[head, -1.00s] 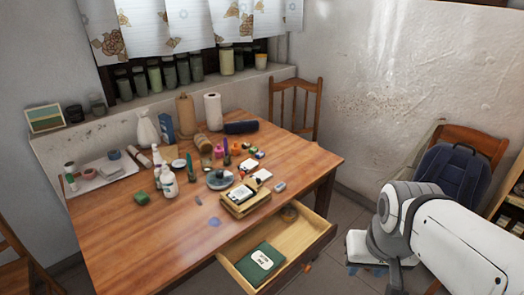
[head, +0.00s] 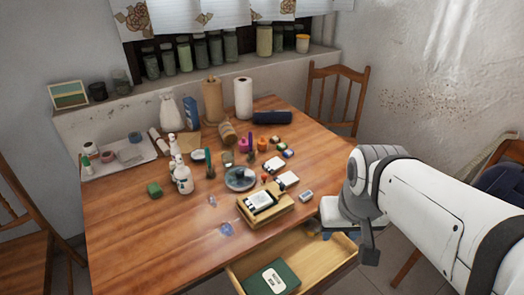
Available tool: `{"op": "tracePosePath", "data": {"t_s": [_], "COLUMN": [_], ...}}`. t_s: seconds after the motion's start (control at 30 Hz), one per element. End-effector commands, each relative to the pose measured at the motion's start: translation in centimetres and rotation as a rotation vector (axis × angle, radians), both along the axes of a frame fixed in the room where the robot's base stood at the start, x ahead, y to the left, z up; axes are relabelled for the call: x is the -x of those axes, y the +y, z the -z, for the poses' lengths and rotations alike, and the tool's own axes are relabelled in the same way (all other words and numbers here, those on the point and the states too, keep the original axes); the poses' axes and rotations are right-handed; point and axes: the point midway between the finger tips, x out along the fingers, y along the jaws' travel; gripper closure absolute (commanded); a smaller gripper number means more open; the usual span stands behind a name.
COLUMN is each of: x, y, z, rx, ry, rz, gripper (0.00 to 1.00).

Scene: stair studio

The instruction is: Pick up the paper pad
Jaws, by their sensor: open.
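A flat green pad or book with a white label (head: 274,280) lies in the open drawer; I cannot tell for sure that it is the paper pad. On the table above it, a light wooden box or stack (head: 272,214) bears a small black-and-white item (head: 261,201). Small white flat pieces (head: 287,180) lie just behind. My gripper (head: 342,230) shows at the end of my arm, right of the drawer and near the table's right edge. It is open, with its fingers mostly hidden by the wrist. It is apart from the green pad.
The drawer (head: 322,262) juts out from the front of the wooden table (head: 130,235). Bottles (head: 183,178), a plate (head: 240,178) and paper rolls (head: 243,98) crowd the table's middle and back. The table's front left is bare. Wooden chairs (head: 340,100) stand around.

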Motion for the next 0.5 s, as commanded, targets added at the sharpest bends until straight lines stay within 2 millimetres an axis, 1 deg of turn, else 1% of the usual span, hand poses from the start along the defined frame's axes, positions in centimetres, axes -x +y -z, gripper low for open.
{"op": "tracePosePath", "data": {"t_s": [0.03,0.07,0.13,0.17,0.27,0.43,0.5], "x": [-0.2,-0.5,-1.5,-2.2,-5.2,-11.9,-14.6], "y": [0.1,0.2,1.7,2.2,3.5,6.7,8.4], "z": [0.0,0.0,0.1,0.0,0.3,1.9,2.9], "rx": [0.003,0.005,0.019,0.027,0.064,0.136,0.16], "ry": [0.002,0.004,0.014,0.018,0.044,0.087,0.101], "rz": [-0.016,-0.033,-0.098,-0.144,-0.368,-0.875,-1.089], "gripper": [0.55,0.52,0.46,0.44,0.36,0.22,0.22]}}
